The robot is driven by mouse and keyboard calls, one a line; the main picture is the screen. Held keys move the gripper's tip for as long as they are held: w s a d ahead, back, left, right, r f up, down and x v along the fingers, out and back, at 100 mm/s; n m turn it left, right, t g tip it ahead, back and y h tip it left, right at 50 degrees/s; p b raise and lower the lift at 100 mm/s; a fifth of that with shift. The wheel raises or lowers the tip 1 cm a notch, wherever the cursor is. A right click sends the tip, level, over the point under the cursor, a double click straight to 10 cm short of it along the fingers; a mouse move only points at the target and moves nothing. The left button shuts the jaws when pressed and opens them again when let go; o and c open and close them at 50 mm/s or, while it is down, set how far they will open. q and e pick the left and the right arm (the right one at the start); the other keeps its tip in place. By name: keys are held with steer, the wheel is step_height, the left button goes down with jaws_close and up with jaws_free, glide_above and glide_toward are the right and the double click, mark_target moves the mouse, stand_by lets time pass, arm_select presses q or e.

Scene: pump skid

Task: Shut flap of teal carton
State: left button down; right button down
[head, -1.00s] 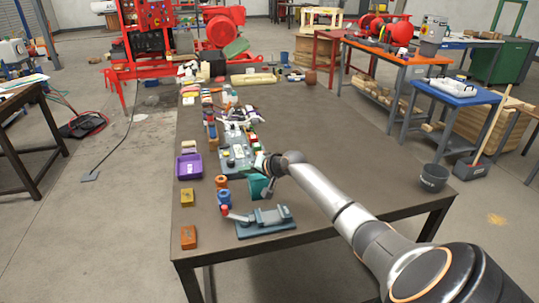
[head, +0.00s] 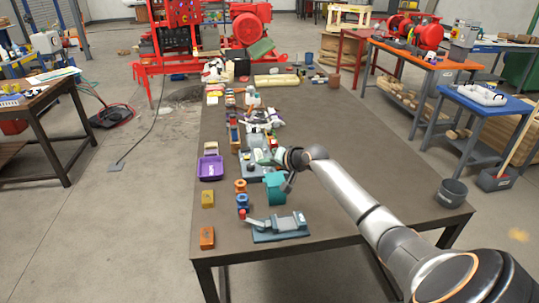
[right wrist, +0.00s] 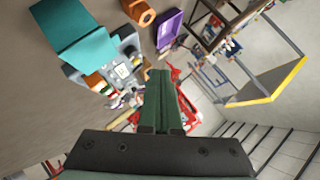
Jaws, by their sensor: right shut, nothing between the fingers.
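The teal carton (head: 275,194) stands on the table behind the grey vise, partly hidden by my right arm. It also shows at the upper left of the right wrist view (right wrist: 88,48), with a lighter and a darker teal face. My right gripper (head: 263,157) is just beyond and above the carton in the head view. Its green fingers (right wrist: 161,75) are closed together and empty in the right wrist view, apart from the carton. My left gripper is not in view.
A grey vise (head: 280,224) stands in front of the carton.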

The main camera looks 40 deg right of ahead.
steer(key=s+a+r, duration=0.3)
steer(key=s+r, duration=0.1)
steer(key=r, duration=0.1)
steer(key=shift+s+r, duration=0.3)
steer(key=shift+s, duration=0.05)
steer(key=s+a+f+n, duration=0.1)
steer(key=a+f, duration=0.1)
steer(key=f, duration=0.2)
steer(key=s+a+f+n+g, duration=0.1)
steer(key=s+a+f, duration=0.1)
steer(key=f, duration=0.3)
steer(key=s+a+f+n, duration=0.1)
steer(key=s+a+f, duration=0.1)
steer(key=f, duration=0.3)
steer(key=shift+s+a+n, duration=0.15)
steer(key=shift+a+n, duration=0.15)
steer(key=shift+a, duration=0.55)
steer(key=s+a+f+n+y, duration=0.1)
steer(key=s+a+f+n, duration=0.3)
steer(key=s+a+f, duration=0.3)
steer(key=s+a+f+n+g, duration=0.1)
steer(key=s+a+f+n, duration=0.3)
steer(key=s+a, duration=1)
step_height(320, 180, down, 3)
steer(key=shift+s+r+y, duration=0.1)
steer(key=shift+s+y, duration=0.3)
steer(key=shift+s, duration=0.35)
